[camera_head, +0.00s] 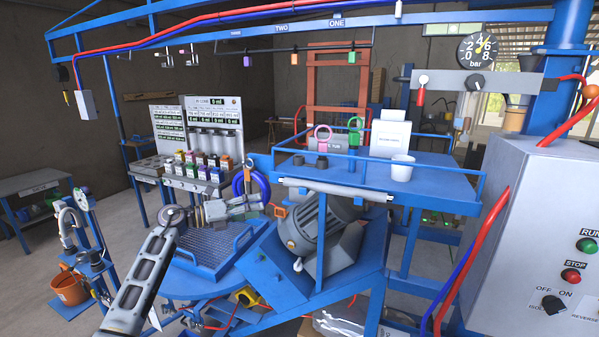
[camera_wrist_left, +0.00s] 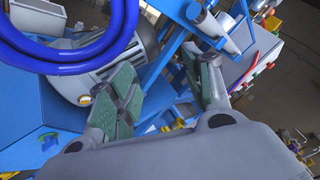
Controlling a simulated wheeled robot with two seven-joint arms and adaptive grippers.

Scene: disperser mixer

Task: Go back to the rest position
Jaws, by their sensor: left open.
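My left arm comes in from the bottom left of the head view, and its gripper (camera_head: 262,204) is over the blue mesh tray (camera_head: 205,245), beside the coiled blue hose (camera_head: 264,188). In the left wrist view the two fingers with green pads stand apart, and the left gripper (camera_wrist_left: 165,92) is open with nothing between the pads. The blue hose (camera_wrist_left: 75,60) loops close by at the upper left of that view, in front of a grey motor (camera_wrist_left: 85,85). I cannot tell whether the gripper touches the hose. My right gripper is not in view.
The grey motor (camera_head: 310,232) sits on a blue frame right of the gripper. A blue shelf (camera_head: 345,172) holds a white cup (camera_head: 402,168). A board with small bottles (camera_head: 205,166) stands behind. A control cabinet (camera_head: 530,240) is at right. Floor shows at left.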

